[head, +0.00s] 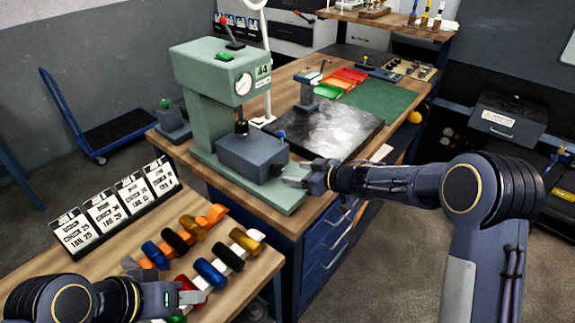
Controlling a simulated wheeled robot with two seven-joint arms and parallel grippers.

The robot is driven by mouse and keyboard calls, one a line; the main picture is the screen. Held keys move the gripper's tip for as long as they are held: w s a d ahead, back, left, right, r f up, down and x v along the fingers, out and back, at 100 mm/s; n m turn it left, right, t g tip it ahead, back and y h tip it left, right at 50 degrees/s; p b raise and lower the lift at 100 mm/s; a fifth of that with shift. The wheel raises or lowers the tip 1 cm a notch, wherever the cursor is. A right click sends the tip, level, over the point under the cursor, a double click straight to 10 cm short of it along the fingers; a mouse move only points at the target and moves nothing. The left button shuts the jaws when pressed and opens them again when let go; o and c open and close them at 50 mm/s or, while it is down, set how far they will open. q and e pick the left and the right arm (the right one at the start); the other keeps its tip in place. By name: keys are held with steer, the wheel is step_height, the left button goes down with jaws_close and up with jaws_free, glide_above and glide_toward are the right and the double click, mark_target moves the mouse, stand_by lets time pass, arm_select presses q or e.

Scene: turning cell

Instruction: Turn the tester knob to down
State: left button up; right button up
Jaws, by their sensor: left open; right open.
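The tester (200,95) is a green machine with a round dial (243,84) and a "44" label, standing on the wooden bench. A grey box (250,155) sits on its base. A small dark knob (278,169) seems to be on the box's right face, partly hidden; I cannot tell its setting. My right gripper (294,181) is open, close to that face and just right of the knob; I cannot tell whether it touches. My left gripper (192,297) is open at the lower left, beside a red roller (190,284) on the front table, far from the tester.
Coloured rollers on a rack (211,273) and a row of printed cards (103,213) fill the front table. A dark plate (325,130), a small grey stand (307,92) and a green mat (378,103) lie right of the tester. A blue-tipped lever (281,136) rises behind the box.

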mark_target(280, 171)
steer(key=p+x, duration=0.1)
steer(key=x, duration=0.6)
steer(key=shift+w+a, duration=0.1)
steer(key=shift+w, duration=0.05)
steer(key=shift+c, duration=0.4)
steer(key=c, duration=0.9)
steer(key=shift+o, duration=0.2)
steer(key=shift+f+t+b, duration=0.15)
steer(key=shift+t+b, duration=0.15)
steer(key=shift+b, duration=0.5)
steer(key=n+t+h+b, duration=0.1)
steer(key=n+b, duration=0.3)
steer(key=b, duration=0.7)
steer(key=shift+t, duration=0.7)
steer(key=shift+n, duration=0.4)
steer(key=o, duration=0.9)
